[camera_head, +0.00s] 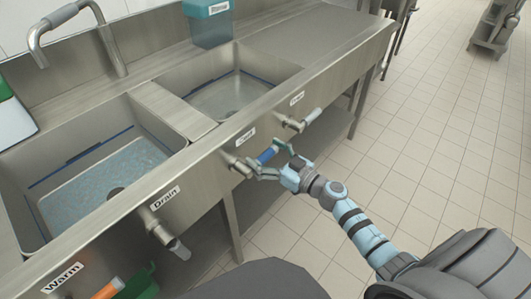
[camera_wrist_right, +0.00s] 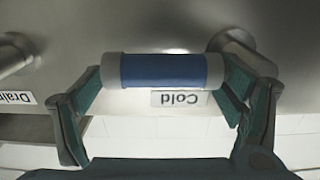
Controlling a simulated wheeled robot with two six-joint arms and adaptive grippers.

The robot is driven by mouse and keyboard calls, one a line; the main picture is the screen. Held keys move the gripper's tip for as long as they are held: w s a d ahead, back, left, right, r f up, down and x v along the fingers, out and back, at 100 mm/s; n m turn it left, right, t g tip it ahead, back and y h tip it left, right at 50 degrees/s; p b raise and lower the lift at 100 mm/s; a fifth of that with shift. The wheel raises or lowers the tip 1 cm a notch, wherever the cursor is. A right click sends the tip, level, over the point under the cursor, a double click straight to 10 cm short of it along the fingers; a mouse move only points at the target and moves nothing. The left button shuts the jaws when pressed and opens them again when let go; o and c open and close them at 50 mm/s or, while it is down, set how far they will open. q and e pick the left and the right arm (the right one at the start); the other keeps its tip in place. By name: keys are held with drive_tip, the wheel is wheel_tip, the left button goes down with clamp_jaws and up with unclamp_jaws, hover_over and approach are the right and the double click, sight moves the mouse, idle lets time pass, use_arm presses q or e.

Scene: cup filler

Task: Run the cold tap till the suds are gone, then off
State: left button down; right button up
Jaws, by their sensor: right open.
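The cold tap's blue handle (camera_head: 268,154) sticks out from the sink front under the "Cold" label (camera_head: 245,137). My right gripper (camera_head: 270,160) is at the handle, its fingers open. In the right wrist view the handle (camera_wrist_right: 162,70) is a blue grip with grey ends, lying between my spread fingers (camera_wrist_right: 165,90); I cannot tell whether they touch it. The left sink basin (camera_head: 100,185) holds pale, speckled water or suds on its floor. The faucet (camera_head: 105,45) stands behind it. My left gripper is not in view.
The drain handle (camera_head: 178,248) sticks out left of the cold tap, and another labelled handle (camera_head: 312,117) to its right. An orange warm handle (camera_head: 108,289) is at bottom left. A teal-lidded container (camera_head: 210,25) stands at the back.

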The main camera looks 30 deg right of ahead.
drive_tip(key=c, duration=1.7)
